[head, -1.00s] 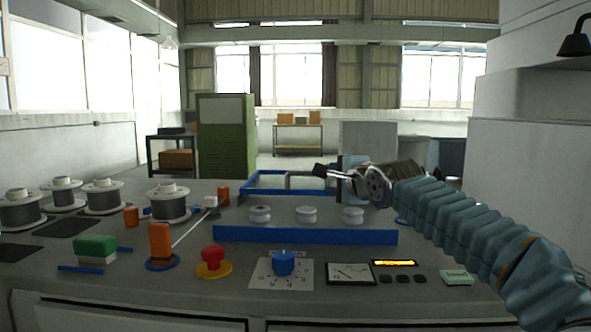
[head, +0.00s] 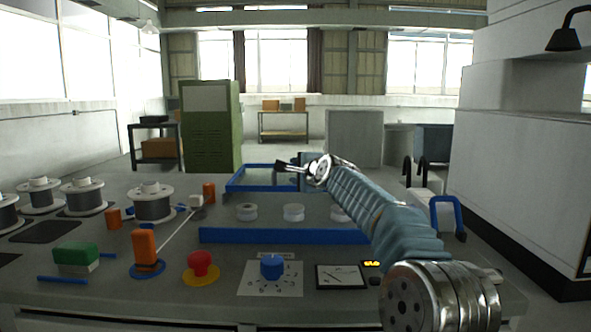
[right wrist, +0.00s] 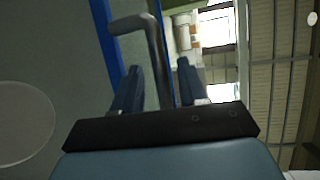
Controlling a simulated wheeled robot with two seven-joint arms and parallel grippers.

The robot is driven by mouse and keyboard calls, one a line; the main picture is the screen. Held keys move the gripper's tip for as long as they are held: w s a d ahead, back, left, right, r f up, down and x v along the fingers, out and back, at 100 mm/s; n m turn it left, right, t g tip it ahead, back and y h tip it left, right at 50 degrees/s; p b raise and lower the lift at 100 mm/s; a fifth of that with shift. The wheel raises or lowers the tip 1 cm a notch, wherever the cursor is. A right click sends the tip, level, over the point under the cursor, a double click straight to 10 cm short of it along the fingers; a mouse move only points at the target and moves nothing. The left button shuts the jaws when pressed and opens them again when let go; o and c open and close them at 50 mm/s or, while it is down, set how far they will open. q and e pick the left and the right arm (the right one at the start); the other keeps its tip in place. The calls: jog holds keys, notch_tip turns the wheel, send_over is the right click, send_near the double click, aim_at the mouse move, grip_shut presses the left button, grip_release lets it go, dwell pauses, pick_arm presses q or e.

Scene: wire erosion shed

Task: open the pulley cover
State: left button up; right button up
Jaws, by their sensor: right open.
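The pulley cover appears as a blue-edged frame (head: 236,181) behind three white pulleys (head: 293,212) on the bench. Its right part is hidden by my right arm. In the right wrist view, a bent grey handle (right wrist: 152,50) rises beside a blue edge strip (right wrist: 107,42). My right gripper (head: 280,166) is at the back of the frame in the head view. In the wrist view its two fingers (right wrist: 158,88) are open, with the handle's bar showing between them. I cannot tell whether the fingers touch it. My left gripper is not in view.
A blue rail (head: 280,236) runs in front of the pulleys. Wire spools (head: 153,203) stand at left. A red button (head: 200,264), blue dial (head: 272,267), orange post (head: 145,250) and green block (head: 76,256) line the front. A white machine housing (head: 525,170) stands at right.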

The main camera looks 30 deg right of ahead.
jog(key=shift+w+d+f, duration=0.1)
jog(key=shift+w+d, duration=0.05)
jog(key=shift+w, duration=0.5)
grip_shut()
